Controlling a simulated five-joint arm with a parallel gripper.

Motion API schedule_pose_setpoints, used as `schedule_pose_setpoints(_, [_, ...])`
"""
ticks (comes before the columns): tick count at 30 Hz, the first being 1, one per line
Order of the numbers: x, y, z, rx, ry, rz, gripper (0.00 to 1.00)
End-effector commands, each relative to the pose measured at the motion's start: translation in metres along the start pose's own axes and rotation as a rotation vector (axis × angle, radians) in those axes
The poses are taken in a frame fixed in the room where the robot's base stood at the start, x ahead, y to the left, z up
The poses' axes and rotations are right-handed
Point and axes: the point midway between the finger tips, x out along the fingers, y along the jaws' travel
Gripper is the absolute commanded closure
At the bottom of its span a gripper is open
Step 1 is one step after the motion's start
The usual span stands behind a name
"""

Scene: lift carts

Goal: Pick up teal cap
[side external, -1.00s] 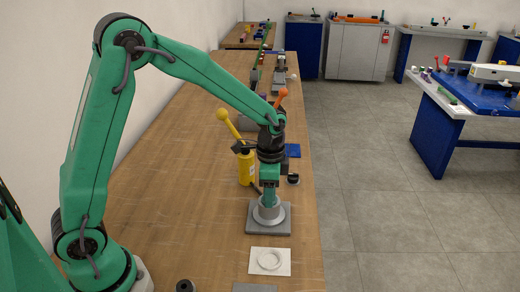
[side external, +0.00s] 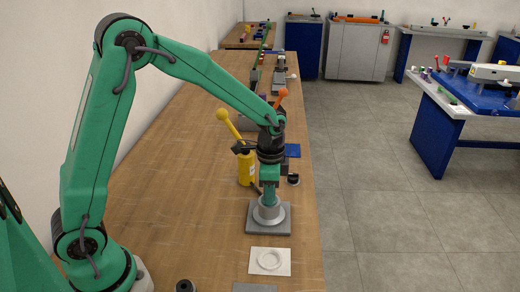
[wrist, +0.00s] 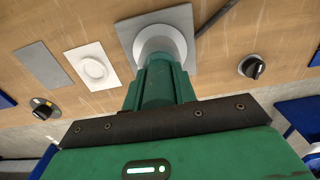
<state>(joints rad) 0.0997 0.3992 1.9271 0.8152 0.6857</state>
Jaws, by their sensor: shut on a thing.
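My gripper (side external: 269,196) points straight down at a grey round stepped stand on a square grey plate (side external: 285,222). It is shut on the teal cap (wrist: 158,84), which shows as a teal-green upright cylinder in the wrist view. The cap is over the middle of the stand, which also shows in the wrist view (wrist: 161,34). The green fingers and the cap look alike, so their boundary is hard to see. I cannot tell whether the cap still touches the stand.
A white plate with a raised ring (side external: 282,267) lies in front of the stand. A yellow bottle-like device (side external: 245,168) with a yellow lever stands close behind left. A black knob (side external: 293,180) sits behind right, near the bench's right edge. The bench (side external: 170,185) is clear at left.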

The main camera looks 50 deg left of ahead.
Motion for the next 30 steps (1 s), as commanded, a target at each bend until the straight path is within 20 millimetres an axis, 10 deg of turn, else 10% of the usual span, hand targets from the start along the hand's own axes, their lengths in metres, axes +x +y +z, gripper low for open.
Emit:
schedule_pose_setpoints(16, [-0.044, -0.001, -0.001, 0.000, 0.004, -0.003, 0.95])
schedule_pose_setpoints(30, [-0.090, 0.082, -0.013, 0.005, 0.002, -0.001, 0.95])
